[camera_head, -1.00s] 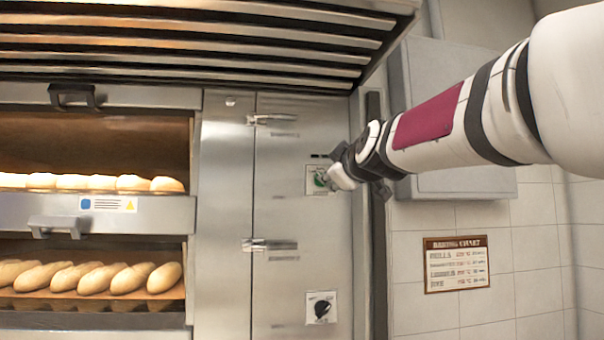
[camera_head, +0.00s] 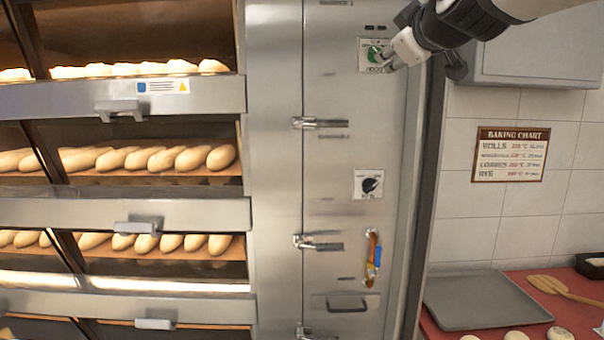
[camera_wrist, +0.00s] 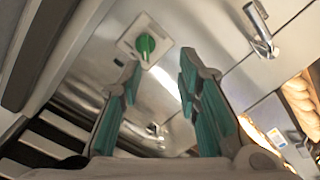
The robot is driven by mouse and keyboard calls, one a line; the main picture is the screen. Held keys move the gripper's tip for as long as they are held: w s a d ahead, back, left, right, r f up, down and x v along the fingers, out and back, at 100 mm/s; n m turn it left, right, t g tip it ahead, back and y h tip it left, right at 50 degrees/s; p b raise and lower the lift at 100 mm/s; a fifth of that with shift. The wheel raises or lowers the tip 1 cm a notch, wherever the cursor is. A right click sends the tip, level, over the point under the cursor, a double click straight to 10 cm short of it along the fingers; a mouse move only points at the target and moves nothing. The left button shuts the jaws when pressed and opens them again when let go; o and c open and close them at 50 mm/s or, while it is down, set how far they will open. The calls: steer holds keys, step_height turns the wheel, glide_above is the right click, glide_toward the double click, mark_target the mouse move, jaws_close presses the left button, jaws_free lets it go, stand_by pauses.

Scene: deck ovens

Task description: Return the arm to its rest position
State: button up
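My arm (camera_head: 455,22) reaches in from the upper right of the head view. My gripper (camera_head: 390,60) is close to the oven's upper control plate, which carries a green knob (camera_head: 373,54). In the wrist view my gripper (camera_wrist: 161,62) is open, with its two teal-padded fingers apart and nothing between the pads. The green knob (camera_wrist: 146,44) shows there just beyond the fingertips, nearer the left finger. It appears free of the fingers, though the exact gap is hard to judge.
Deck ovens with bread loaves (camera_head: 150,158) fill the left. A black knob (camera_head: 372,185) and handles are on the steel panel. A grey wall box (camera_head: 540,50) is beside my arm. A tray (camera_head: 485,300) and wooden utensil (camera_head: 570,290) lie at lower right.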

steer(key=s+f+m+g, duration=0.8)
steer(key=s+f+g, duration=0.3)
steer(key=s+f, duration=2.1)
step_height(320, 180, down, 4)
steer(key=shift+s+d+m+g, duration=0.25)
steer(key=shift+s+m+g, duration=0.1)
steer(key=shift+m+g, duration=0.05)
